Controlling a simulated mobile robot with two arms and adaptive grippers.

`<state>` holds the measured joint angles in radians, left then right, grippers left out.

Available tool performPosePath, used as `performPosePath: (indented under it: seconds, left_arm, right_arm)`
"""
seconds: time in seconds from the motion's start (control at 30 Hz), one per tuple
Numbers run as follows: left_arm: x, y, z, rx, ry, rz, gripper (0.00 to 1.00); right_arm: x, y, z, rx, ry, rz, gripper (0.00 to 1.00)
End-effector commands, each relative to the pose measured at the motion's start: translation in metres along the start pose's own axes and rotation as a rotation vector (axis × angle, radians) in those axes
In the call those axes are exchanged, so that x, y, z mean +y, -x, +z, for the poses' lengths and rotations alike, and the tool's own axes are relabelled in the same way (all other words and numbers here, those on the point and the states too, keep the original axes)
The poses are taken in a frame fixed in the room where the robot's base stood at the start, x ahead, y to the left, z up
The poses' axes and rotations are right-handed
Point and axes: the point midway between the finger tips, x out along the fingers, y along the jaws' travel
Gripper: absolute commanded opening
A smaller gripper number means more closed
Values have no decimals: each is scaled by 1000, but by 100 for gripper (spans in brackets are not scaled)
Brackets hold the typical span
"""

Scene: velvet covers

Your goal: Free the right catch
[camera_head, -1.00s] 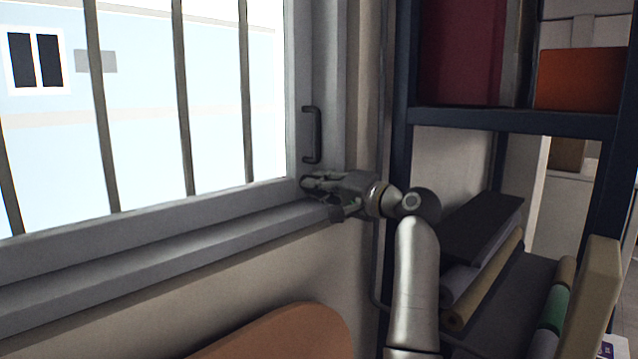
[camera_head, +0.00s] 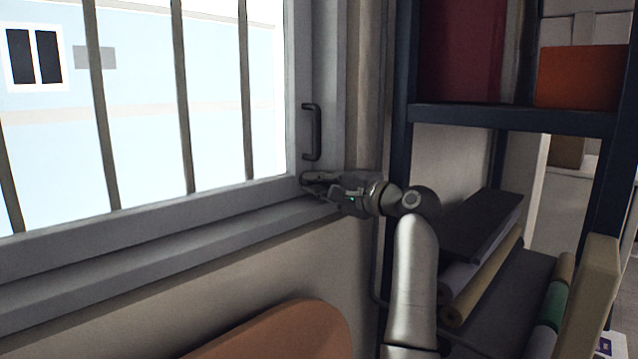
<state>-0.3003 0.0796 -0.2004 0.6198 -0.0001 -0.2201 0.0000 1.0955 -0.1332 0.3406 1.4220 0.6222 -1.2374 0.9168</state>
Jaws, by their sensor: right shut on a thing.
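The window frame (camera_head: 150,217) fills the left of the view, with a dark vertical handle (camera_head: 312,132) on its right side. My right gripper (camera_head: 308,183) is at the lower right corner of the frame, just below the handle. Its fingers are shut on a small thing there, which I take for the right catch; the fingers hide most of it. My left gripper is not in view.
A dark blue shelf rack (camera_head: 510,119) stands close at the right, with fabric rolls (camera_head: 484,277) on its lower shelf. An orange-brown rounded panel (camera_head: 285,335) is at the bottom. Vertical bars (camera_head: 183,100) cross the window.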

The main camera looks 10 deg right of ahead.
Motion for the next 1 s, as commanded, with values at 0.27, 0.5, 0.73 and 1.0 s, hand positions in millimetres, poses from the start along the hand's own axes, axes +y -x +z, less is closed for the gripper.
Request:
performPosePath:
  seconds: [0.27, 0.5, 0.73, 1.0]
  left_arm:
    - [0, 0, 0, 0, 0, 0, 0]
    - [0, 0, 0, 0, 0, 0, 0]
    - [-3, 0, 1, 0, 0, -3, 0]
    - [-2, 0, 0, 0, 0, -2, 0]
  right_arm:
    - [1, 0, -1, 2, -4, 1, 0]
    - [1, 0, -1, 1, -2, 1, 32]
    - [0, 0, 0, 0, -1, 0, 32]
    - [0, 25, -1, 3, 1, -1, 32]
